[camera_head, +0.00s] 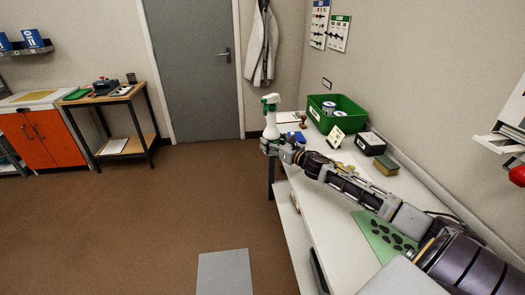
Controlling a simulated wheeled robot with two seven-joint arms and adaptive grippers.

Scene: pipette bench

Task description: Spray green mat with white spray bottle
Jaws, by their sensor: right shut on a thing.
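The white spray bottle (271,124) with a green and white trigger head is upright at the far end of the white bench. My right gripper (271,147) is shut on its lower part. A light green mat (372,222) with several dark oval pieces on it lies on the near part of the bench, partly beside my right arm and well away from the bottle. Another flat green sheet (77,95) lies at the left end of a wooden table across the room. My left gripper is not in view.
The white bench (330,215) carries a green crate (338,113) with cans, a black box (369,143) and a green-yellow sponge-like block (386,165). The wooden side table (110,97) and an orange cabinet (42,138) stand at the left.

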